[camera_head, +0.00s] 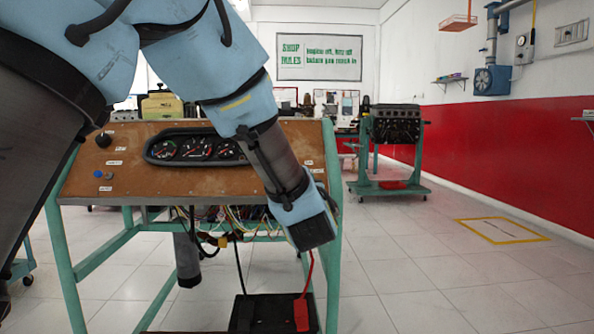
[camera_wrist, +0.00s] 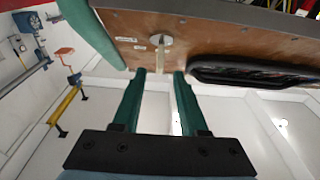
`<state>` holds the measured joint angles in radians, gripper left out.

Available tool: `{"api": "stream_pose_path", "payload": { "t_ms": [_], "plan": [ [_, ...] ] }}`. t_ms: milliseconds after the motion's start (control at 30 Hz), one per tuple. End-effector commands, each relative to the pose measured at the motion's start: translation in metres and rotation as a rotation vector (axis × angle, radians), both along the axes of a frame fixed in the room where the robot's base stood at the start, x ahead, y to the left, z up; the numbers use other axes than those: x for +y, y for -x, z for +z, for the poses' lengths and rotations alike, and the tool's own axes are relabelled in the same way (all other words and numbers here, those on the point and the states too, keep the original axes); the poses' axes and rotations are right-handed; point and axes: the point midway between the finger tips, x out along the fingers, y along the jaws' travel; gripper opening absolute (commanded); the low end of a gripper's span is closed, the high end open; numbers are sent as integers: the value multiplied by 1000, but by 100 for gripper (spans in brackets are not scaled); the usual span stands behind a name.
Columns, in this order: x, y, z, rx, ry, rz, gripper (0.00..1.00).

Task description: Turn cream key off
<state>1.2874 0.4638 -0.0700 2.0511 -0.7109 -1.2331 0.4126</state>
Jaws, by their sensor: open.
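In the wrist view, the cream key (camera_wrist: 160,58) projects from a round metal plate on the brown wooden panel (camera_wrist: 225,48). The key appears nearly vertical in this picture. My gripper (camera_wrist: 160,72) is open, with its two green fingers on either side of the line of the key. The key's free end shows around the gap between the fingertips, and neither finger visibly touches it. I cannot tell how deep the key sits between them. In the head view, my arm covers the panel's right part, and the key and fingers are hidden.
The panel's gauge cluster (camera_head: 195,147) also shows in the wrist view (camera_wrist: 255,72). A black knob (camera_head: 103,140) and a blue button (camera_head: 98,174) are at its left. A battery (camera_head: 268,313) and cables are below. Open floor (camera_head: 430,265) lies to the right.

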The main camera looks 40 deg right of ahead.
Motion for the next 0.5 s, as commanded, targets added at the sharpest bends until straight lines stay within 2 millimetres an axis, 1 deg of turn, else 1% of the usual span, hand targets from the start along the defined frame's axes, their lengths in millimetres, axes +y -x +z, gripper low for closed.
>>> {"api": "stream_pose_path", "payload": {
  "t_ms": [33, 200, 333, 500],
  "plan": [
    [6, 9, -2, 2, -1, -3, 42],
    [22, 28, -5, 2, 1, -2, 42],
    [28, 35, -6, 1, 0, -1, 42],
    [30, 37, -6, 1, 1, 0, 42]
  ]
}}
